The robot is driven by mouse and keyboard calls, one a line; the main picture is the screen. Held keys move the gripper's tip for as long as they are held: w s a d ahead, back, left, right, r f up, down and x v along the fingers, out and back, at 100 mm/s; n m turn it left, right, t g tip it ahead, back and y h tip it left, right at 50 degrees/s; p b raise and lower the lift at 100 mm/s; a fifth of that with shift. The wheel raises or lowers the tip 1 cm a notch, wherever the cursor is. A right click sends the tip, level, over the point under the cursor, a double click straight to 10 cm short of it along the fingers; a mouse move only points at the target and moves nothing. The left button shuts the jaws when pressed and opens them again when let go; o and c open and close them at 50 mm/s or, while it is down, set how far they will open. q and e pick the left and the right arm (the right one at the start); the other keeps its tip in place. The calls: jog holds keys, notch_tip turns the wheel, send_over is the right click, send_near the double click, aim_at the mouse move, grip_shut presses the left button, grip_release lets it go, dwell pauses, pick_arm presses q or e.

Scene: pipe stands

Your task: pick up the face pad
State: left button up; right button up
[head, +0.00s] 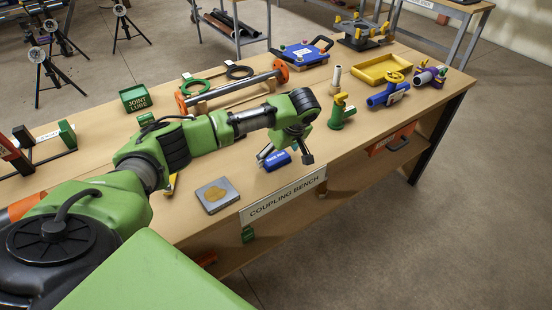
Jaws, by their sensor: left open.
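The face pad (277,160) is a small blue block with white lettering, lying near the front edge of the wooden coupling bench. My left gripper (286,155) points down over it, fingers apart, one finger on each side as seen from here. Part of the pad is hidden by the gripper, and I cannot tell whether a finger touches it. My right gripper is not in view.
A grey plate with a tan patch (217,195) lies left of the pad. A green fitting (337,118) stands to its right, with a blue valve (385,97) and yellow tray (380,70) beyond. A flanged pipe (235,88) lies behind my arm.

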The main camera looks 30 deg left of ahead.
pick_arm(q)
jog(key=shift+x, duration=0.95)
jog(key=shift+c, duration=0.4)
jog(key=c, duration=1.1)
jog(key=shift+r, duration=0.1)
